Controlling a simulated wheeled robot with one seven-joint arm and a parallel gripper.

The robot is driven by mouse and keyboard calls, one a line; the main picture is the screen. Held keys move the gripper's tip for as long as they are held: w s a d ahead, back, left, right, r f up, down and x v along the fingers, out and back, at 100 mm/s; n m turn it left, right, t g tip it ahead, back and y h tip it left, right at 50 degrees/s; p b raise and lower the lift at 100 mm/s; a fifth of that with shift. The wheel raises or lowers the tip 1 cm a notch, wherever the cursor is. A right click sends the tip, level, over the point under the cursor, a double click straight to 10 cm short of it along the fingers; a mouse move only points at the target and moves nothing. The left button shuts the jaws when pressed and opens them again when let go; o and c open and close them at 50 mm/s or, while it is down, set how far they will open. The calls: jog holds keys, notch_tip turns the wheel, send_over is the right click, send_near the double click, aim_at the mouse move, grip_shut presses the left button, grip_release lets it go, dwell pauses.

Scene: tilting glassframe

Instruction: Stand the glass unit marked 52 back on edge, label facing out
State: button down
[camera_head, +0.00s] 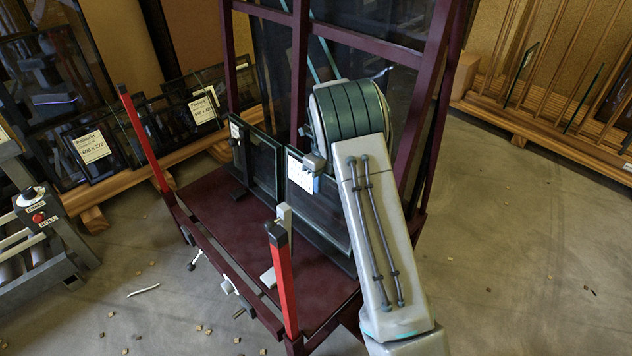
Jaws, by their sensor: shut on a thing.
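A dark glass unit (315,213) stands near upright on the dark red rack's deck, in front of the rack's uprights. A white label (301,176) on its upper left faces outward; its number is too small to read, so I cannot confirm it is 52. My gripper (315,163) is shut on this unit at its top edge, beside the label. My arm hides the unit's right part. A second dark glass unit (259,166) stands on edge just to the left, with a small white label at its upper left corner.
The dark red rack (222,205) has red posts at its front corners. Labelled panes (92,150) lean on a wooden stand at left. A roller table (40,230) with a red button is at lower left. A wooden rack (545,125) stands at right. Small blocks litter the floor.

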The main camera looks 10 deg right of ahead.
notch_tip(320, 180, down, 5)
jog(key=w+d+b, duration=0.1)
jog(key=w+d, duration=0.1)
jog(key=shift+d+f, duration=0.2)
jog(key=shift+d, duration=0.05)
dwell(0.5)
jog(key=shift+f, duration=0.45)
dwell(0.9)
jog(key=c, duration=1.2)
grip_release()
jog(key=shift+c, duration=0.2)
jog(key=shift+d+r+p, duration=0.2)
jog(key=shift+r+p, duration=1.9)
jog(key=shift+r, duration=0.8)
